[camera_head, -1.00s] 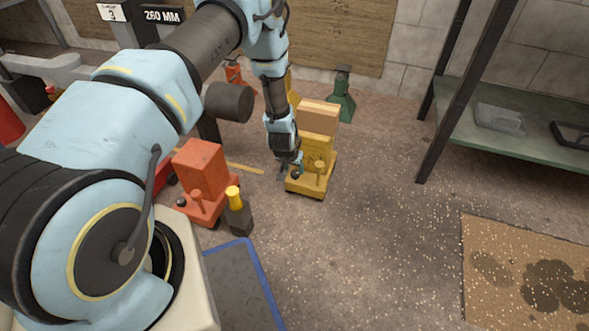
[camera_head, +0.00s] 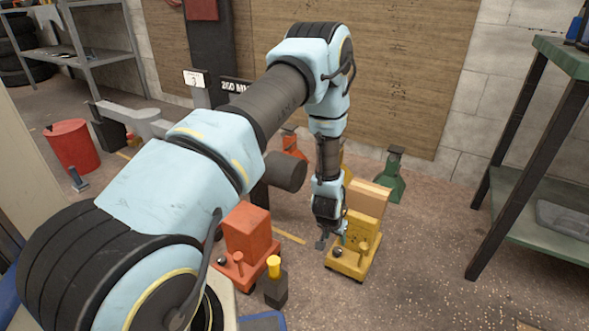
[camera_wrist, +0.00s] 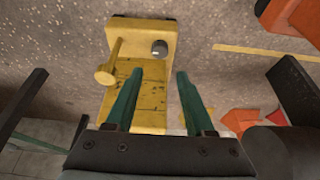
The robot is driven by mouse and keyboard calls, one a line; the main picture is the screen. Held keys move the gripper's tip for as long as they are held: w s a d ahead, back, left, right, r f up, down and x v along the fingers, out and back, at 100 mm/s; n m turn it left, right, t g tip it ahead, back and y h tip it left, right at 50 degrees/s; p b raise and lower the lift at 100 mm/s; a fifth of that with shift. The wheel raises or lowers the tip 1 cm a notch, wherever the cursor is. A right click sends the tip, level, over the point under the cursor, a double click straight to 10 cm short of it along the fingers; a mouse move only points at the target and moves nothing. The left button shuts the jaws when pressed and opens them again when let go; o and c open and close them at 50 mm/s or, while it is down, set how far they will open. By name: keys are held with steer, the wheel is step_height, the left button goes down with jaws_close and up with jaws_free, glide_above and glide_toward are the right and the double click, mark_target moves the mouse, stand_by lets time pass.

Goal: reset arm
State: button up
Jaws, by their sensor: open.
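My gripper (camera_head: 330,241) is at the end of my arm, pointing down beside the yellow machine (camera_head: 352,258) on the floor. In the wrist view its two green fingers (camera_wrist: 155,98) are apart with nothing between them.
An orange machine (camera_head: 247,235) and a dark block with a yellow top (camera_head: 275,285) stand left of the yellow machine. A green jack stand (camera_head: 391,178) is behind it. A green-topped bench (camera_head: 560,215) stands at right. A red bin (camera_head: 73,146) is far left.

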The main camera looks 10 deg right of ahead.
steer(key=w+a+r+n+y, duration=0.1)
steer(key=w+a+r+n, duration=0.1)
steer(key=a+r, duration=0.7)
steer(key=w+a+r+n+y, duration=0.15)
steer(key=a+r, duration=0.45)
steer(key=r, duration=0.6)
steer(key=s+a+r+n+g, duration=0.1)
steer(key=s+a+r+n, duration=0.1)
steer(key=s+a+r, duration=0.6)
steer(key=s+a+r+n+g, duration=0.1)
steer(key=s+a+r+n, duration=0.15)
steer(key=a+r, duration=0.55)
step_height(320, 180, up, 33)
steer(key=s+a+p, duration=0.1)
steer(key=a+p, duration=0.1)
steer(key=p, duration=3.2)
steer(key=shift+p, duration=0.35)
steer(key=shift+y, duration=0.25)
